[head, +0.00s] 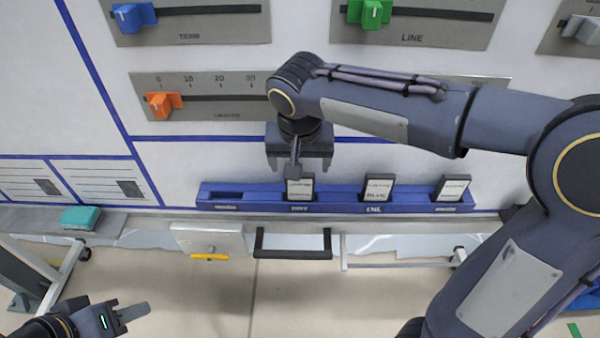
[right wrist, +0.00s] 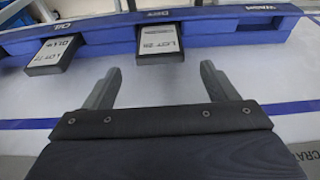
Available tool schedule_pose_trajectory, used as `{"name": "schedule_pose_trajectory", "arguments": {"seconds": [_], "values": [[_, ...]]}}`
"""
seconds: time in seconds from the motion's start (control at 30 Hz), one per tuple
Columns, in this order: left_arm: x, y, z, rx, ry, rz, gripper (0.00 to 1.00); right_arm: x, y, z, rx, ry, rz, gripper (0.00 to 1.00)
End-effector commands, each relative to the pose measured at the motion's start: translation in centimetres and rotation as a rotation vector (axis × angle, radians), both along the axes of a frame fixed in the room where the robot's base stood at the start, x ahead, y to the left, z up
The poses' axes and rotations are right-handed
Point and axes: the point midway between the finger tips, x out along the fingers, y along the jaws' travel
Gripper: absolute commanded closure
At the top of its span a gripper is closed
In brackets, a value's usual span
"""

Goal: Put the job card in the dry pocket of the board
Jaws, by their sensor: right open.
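A blue pocket strip (head: 340,197) runs along the lower edge of the white board (head: 235,170). Its leftmost pocket (head: 226,195) is empty. A dark-edged white card (head: 306,187) stands in the second pocket, whose label looks like DRY; in the right wrist view this card (right wrist: 160,42) reads like LOT 28. Cards also stand in the third (head: 377,187) and fourth (head: 452,188) pockets. My right gripper (right wrist: 160,75) is open and empty, its fingertips just short of the LOT card and either side of its line. My left gripper (head: 135,312) is low at left; its finger gap is unclear.
Slider panels with orange (head: 162,103), blue (head: 133,16) and green (head: 370,12) knobs sit above the strip. A ledge below holds a teal block (head: 80,217). A black handle (head: 293,245) sticks out below the strip. The floor (head: 220,300) is clear.

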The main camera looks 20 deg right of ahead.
Motion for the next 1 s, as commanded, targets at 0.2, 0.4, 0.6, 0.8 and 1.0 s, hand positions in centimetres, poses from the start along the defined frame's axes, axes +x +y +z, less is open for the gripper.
{"name": "schedule_pose_trajectory", "arguments": {"seconds": [0.2,0.4,0.6,0.8,1.0], "values": [[0.0,0.0,0.1,0.0,0.0,0.0,0.64,-0.7,0.2,2.9,0.0,-0.001,0.001,0.2],[0.0,0.0,0.1,0.0,0.0,0.0,0.64,-1.0,0.2,3.4,0.001,0.001,0.001,0.2],[0.0,0.0,0.1,0.0,0.0,0.0,0.64,-4.5,-3.7,2.7,0.079,0.01,0.04,0.2],[0.0,0.0,0.1,0.0,0.0,0.0,0.64,-12.7,-8.3,-0.3,0.243,-0.056,0.122,0.2],[0.0,0.0,0.2,0.0,0.0,0.0,0.64,-18.2,-8.6,-3.6,0.332,-0.188,0.165,0.2]]}}
